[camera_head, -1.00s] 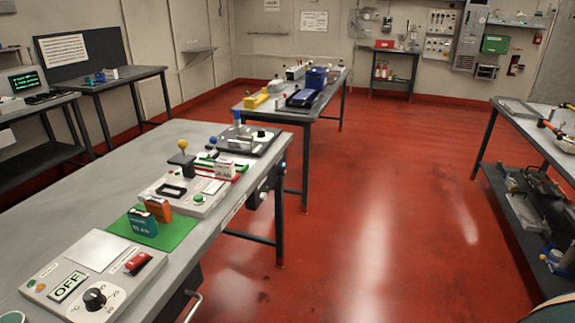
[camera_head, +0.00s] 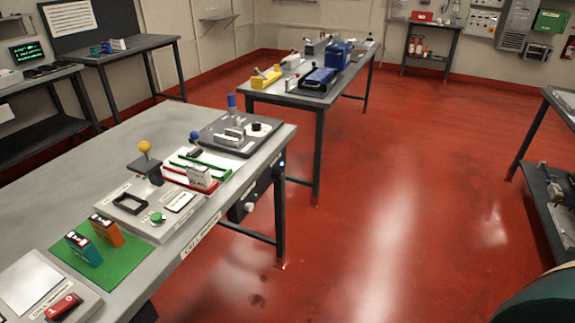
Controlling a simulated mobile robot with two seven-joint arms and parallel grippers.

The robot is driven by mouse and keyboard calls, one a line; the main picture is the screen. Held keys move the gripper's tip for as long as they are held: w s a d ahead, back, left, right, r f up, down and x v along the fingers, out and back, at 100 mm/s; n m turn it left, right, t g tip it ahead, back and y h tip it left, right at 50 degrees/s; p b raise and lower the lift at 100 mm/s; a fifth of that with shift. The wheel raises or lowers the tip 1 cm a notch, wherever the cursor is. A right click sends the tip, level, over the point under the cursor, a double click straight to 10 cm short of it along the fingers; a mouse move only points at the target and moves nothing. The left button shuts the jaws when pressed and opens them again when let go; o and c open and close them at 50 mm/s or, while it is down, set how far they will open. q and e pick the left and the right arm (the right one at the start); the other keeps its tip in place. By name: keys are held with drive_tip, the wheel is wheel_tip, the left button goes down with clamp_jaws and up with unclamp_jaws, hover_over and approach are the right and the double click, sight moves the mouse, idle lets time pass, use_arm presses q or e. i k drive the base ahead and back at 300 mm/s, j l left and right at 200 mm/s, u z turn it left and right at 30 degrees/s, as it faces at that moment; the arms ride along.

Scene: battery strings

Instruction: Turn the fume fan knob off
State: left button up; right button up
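A dark box hangs under the end of the near workbench (camera_head: 60,195). A pale round knob (camera_head: 249,207) sits low on its front face, and a small bluish light (camera_head: 282,163) shows near its far end. This may be the fume fan knob; its label and setting are too small to read. A black knob (camera_head: 256,126) also shows on a grey unit on top of the bench. Neither of my grippers is in view.
The bench top holds a green mat (camera_head: 125,262) with two small packs, a white fixture and a red switch (camera_head: 62,307). Another table (camera_head: 262,94) stands beyond. Open red floor (camera_head: 390,190) lies right of the bench, with shelving (camera_head: 545,190) at the far right.

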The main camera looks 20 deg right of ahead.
sight(278, 174)
drive_tip(key=i+l, duration=0.2)
drive_tip(key=l, duration=0.15)
drive_tip(key=i+l+u, duration=0.1)
drive_tip(key=l, duration=0.2)
drive_tip(key=i+l, duration=0.4)
drive_tip(key=i, duration=0.2)
drive_tip(key=i+l+u, duration=0.1)
drive_tip(key=i, duration=0.2)
